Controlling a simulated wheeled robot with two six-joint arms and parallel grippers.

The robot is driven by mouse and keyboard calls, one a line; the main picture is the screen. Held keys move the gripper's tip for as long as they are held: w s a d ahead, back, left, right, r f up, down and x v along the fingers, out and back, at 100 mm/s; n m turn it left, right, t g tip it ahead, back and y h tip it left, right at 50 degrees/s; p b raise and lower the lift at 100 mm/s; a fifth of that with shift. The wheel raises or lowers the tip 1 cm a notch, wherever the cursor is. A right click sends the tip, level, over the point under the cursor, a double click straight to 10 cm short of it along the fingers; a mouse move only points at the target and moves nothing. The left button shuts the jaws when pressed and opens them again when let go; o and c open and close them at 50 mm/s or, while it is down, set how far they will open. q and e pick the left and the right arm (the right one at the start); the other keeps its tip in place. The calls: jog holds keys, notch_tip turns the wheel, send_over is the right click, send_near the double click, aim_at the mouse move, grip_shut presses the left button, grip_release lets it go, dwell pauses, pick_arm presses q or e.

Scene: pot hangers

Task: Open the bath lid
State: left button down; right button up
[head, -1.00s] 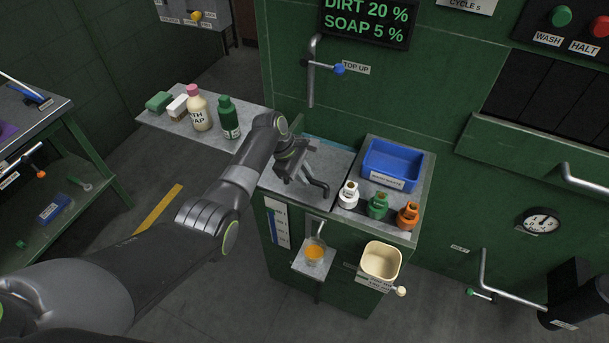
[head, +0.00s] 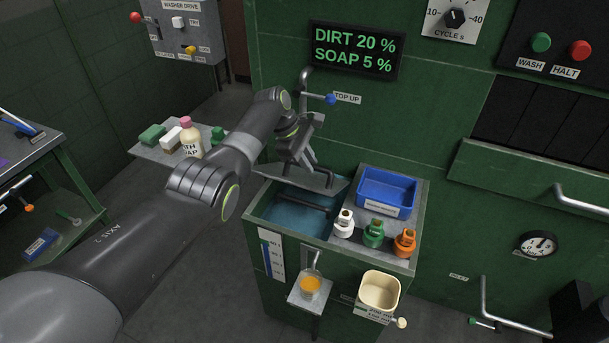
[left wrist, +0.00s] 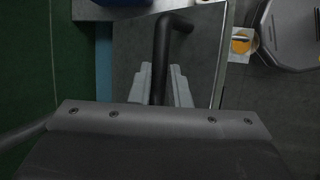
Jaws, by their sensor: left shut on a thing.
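The bath lid (head: 284,173) is a grey metal plate, tilted up with its front edge raised above the bath (head: 283,217). Blue liquid and a dark bar-like shape show in the bath's opening. My left gripper (head: 304,158) is above the lid, shut on its dark bent handle (head: 328,176). In the left wrist view the pale fingers (left wrist: 164,86) of my gripper lie on both sides of the dark handle (left wrist: 162,55), with the grey lid (left wrist: 204,45) behind. The exact contact is partly hidden in the head view. My right gripper is not in view.
Right of the bath are a blue tray (head: 386,192) and white (head: 344,224), green (head: 373,234) and orange (head: 404,243) bottles. A cup (head: 310,284) and cream bin (head: 379,291) hang in front. A tap pipe (head: 304,90) rises behind my gripper.

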pick_arm(q)
jog(key=shift+w+d+b, duration=0.15)
jog(key=shift+w+b, duration=0.15)
jog(key=shift+b, duration=0.05)
dwell(0.3)
